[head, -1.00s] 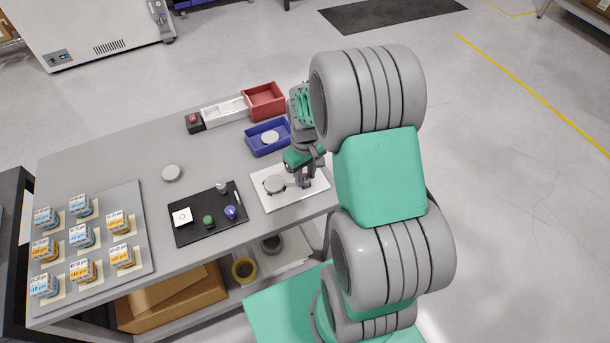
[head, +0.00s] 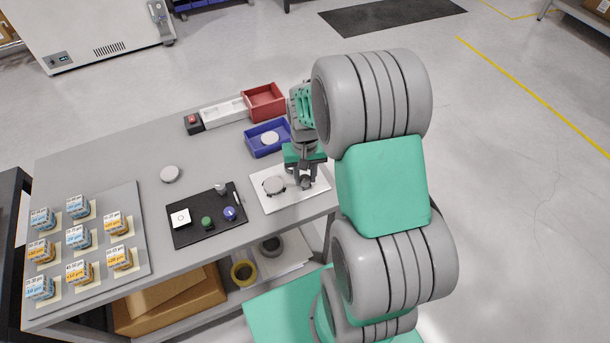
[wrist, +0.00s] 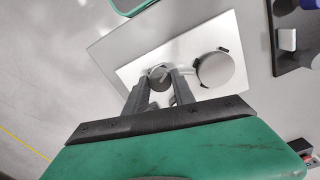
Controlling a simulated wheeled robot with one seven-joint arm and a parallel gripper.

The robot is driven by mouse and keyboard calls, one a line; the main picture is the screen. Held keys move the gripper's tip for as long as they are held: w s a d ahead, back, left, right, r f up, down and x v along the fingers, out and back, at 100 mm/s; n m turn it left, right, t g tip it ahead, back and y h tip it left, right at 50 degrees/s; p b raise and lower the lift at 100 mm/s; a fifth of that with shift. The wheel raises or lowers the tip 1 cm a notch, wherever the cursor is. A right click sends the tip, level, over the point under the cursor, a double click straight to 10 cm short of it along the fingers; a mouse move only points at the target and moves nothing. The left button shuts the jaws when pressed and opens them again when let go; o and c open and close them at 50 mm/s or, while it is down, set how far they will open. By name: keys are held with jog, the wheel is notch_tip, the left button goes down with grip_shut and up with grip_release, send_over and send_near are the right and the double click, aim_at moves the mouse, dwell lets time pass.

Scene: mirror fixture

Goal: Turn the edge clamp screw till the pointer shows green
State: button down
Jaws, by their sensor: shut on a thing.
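The white fixture plate (head: 262,203) lies near the right end of the table. A round grey disc (head: 273,185) with small dark clips at its edge sits on it, and the disc also shows in the wrist view (wrist: 215,69). My gripper (head: 305,183) points down at the plate's right part, beside the disc. In the wrist view its two fingers (wrist: 163,80) are shut on a small dark round knob, the clamp screw (wrist: 157,74). The fingers partly cover the screw. I cannot make out a pointer or any green mark.
A black mat (head: 190,236) with a white square block and small knobs lies left of the plate. A blue tray (head: 262,151) with a disc and a red bin (head: 264,101) stand behind. A grey board (head: 130,262) at the left holds several labelled boxes. The middle table is mostly clear.

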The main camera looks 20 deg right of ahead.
aim_at(305, 179)
jog(key=c, duration=1.1)
grip_release()
jog(key=shift+o, duration=0.2)
notch_tip(305, 179, up, 8)
jog(key=shift+f+b, duration=0.1)
jog(key=shift+b, duration=0.45)
